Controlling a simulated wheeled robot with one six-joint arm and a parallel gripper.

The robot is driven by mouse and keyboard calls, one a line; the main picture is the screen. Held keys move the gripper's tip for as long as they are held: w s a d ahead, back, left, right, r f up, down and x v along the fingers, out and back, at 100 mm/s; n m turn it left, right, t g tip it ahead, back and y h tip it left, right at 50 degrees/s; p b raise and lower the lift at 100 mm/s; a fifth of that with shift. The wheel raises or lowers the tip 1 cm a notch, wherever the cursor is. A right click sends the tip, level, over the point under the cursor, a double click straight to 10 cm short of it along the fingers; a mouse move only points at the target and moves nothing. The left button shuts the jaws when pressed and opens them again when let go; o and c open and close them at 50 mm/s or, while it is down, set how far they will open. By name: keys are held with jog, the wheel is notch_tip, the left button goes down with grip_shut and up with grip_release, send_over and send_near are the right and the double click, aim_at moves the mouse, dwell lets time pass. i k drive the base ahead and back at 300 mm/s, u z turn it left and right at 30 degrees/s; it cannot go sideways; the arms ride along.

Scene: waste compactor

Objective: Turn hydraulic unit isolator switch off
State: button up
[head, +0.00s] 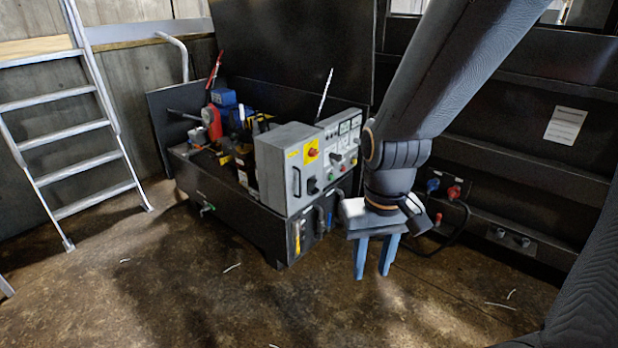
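The hydraulic unit (235,218) stands left of the middle in the head view, a black base with pumps and hoses behind a grey control box (285,172). A red rotary isolator switch on a yellow plate (311,151) is on the upper part of the box's front face. Its exact handle angle is too small to tell. My gripper (373,276) hangs to the right of the box, with its two blue fingers pointing down and apart. It is open and empty, and away from the switch.
A grey panel with buttons (343,143) adjoins the box. Black handles project from the front. A metal ladder (85,130) leans at the left. A dark machine wall with sockets and a cable (447,191) stands behind my arm at the right. The floor in front is mostly clear.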

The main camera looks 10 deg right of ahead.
aim_at(312, 152)
jog(key=k, duration=0.65)
jog(key=z, duration=0.5)
jog(key=i, duration=1.4)
jog(key=u, duration=0.65)
